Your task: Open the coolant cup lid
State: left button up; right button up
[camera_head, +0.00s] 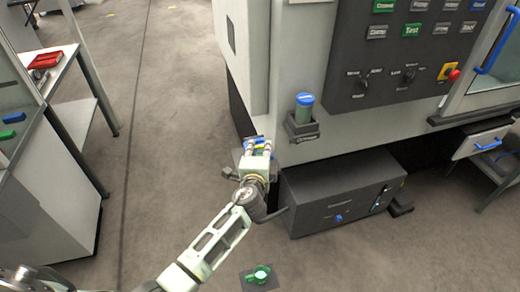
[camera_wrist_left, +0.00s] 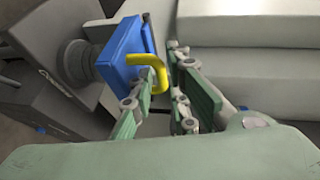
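A blue square lid (camera_wrist_left: 128,62) with a yellow bent handle (camera_wrist_left: 160,72) sits on a dark round neck (camera_wrist_left: 80,62) in the left wrist view; it looks shut. In the head view only a little blue of the lid shows at my gripper, and the rest is hidden. My left gripper (camera_head: 257,146) is at the lid, low beside the machine's corner. In the left wrist view its fingers (camera_wrist_left: 160,104) are apart. The end of the yellow handle reaches towards the gap between them; I cannot tell whether they touch it. My right gripper is not in view.
A green cylinder with a blue cap (camera_head: 304,108) stands in a holder on the machine, above right of my gripper. A dark box (camera_head: 340,195) sits below the machine. A green object (camera_head: 259,274) lies on the floor. A table (camera_head: 62,62) stands left; the floor between is clear.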

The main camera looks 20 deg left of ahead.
pick_arm(q)
grip_shut()
jog(key=shift+f, duration=0.1)
dwell(0.3)
